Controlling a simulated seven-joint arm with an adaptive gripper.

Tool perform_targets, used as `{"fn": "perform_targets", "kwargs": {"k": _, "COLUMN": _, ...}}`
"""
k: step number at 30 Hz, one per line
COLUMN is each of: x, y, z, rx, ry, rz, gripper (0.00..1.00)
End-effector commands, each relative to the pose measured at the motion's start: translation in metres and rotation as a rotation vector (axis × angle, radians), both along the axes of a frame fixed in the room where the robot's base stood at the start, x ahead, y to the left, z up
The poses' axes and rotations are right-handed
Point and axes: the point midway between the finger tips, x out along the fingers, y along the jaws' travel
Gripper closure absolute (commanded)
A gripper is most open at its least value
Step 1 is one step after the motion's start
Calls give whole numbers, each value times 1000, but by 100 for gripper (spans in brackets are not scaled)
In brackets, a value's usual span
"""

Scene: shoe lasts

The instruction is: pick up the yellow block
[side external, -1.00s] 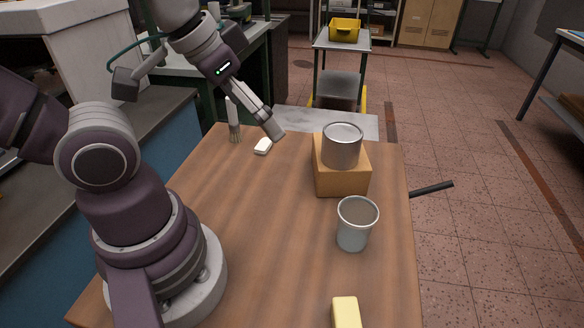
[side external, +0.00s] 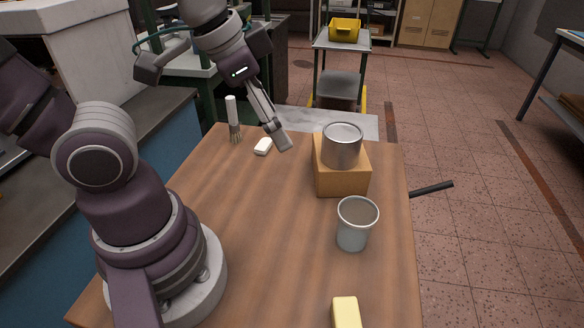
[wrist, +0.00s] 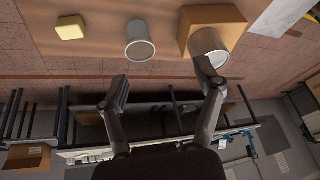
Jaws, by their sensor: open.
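The yellow block (side external: 346,313) lies at the front edge of the side external picture, partly cut off by the frame. In the wrist view the yellow block (wrist: 70,28) is whole, at the upper left of the table. My gripper (side external: 282,143) hangs over the far part of the table, well away from the block. In the wrist view my gripper (wrist: 163,82) has its two fingers spread wide with nothing between them.
A grey metal cup (side external: 355,224) stands between my gripper and the block. A metal can (side external: 342,146) sits on a tan box (side external: 341,183). A white piece (side external: 262,147) and a brush (side external: 233,120) are at the far left. The table's middle is clear.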

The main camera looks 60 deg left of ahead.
Motion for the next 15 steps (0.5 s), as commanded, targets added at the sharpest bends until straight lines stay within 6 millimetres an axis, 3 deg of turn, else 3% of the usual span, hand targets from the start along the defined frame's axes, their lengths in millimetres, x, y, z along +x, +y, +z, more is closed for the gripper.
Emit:
{"fn": "perform_targets", "kwargs": {"k": 4, "x": 22, "y": -62, "z": -21, "rx": 182, "ry": 133, "rz": -667, "gripper": 33}}
{"fn": "perform_targets", "kwargs": {"k": 9, "x": 19, "y": -135, "z": -64, "rx": 346, "ry": 225, "rz": -1391, "gripper": 33}}
{"fn": "perform_targets", "kwargs": {"k": 12, "x": 9, "y": -160, "z": -85, "rx": 395, "ry": 250, "rz": -1659, "gripper": 33}}
{"fn": "perform_targets", "kwargs": {"k": 15, "x": 3, "y": -171, "z": -97, "rx": 418, "ry": 259, "rz": -1789, "gripper": 33}}
